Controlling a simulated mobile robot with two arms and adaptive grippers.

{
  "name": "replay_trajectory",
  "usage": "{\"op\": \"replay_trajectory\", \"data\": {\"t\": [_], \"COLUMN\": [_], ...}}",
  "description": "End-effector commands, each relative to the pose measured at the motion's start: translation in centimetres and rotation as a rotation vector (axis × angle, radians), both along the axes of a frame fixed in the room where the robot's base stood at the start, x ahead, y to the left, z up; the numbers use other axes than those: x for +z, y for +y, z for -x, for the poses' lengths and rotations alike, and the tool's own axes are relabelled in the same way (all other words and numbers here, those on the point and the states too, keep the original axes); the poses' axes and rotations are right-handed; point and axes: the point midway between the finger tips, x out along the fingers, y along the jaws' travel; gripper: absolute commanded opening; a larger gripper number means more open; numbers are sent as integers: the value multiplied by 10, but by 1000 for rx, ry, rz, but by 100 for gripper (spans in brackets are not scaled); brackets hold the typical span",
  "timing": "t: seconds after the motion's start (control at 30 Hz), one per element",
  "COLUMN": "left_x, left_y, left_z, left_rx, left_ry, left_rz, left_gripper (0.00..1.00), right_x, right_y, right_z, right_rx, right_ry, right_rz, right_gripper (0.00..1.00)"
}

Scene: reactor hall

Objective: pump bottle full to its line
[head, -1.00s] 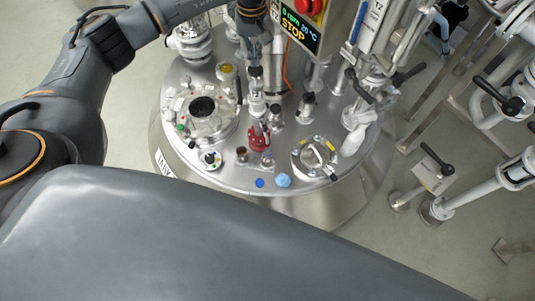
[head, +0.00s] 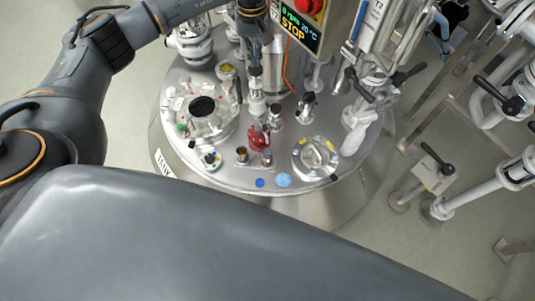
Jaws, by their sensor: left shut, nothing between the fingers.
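My left gripper (head: 254,38) hangs down from the arm at the top of the head view, over the back of the round steel vessel top. Its fingers are shut and empty, though small and hard to make out. A small red bottle-like thing (head: 258,138) stands on the vessel top, in front of and below the gripper. A white bottle-like thing (head: 355,138) is at the right edge of the top. I cannot tell for sure which is the pump bottle, and no fill line is readable. My right gripper is not in view.
The steel vessel top (head: 225,172) is crowded with fittings. A round port (head: 205,110) is at left, a clamped lid (head: 316,157) at right, and a blue disc (head: 283,180) at the front. A control display (head: 298,32) reads STOP. Pipes and black-handled valves (head: 512,105) stand at right.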

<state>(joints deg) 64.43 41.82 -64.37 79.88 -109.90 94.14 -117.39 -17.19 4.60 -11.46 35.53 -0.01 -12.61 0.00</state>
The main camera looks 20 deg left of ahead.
Motion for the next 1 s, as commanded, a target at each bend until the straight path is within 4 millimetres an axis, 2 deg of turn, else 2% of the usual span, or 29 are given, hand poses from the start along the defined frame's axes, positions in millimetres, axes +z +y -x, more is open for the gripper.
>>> {"op": "replay_trajectory", "data": {"t": [1.0], "left_x": [-44], "left_y": [0], "left_z": [1], "left_rx": [0], "left_ry": [4], "left_rz": [-1], "left_gripper": [0], "right_x": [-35], "right_y": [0], "right_z": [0], "right_rx": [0], "right_ry": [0], "right_rz": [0], "right_gripper": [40]}}
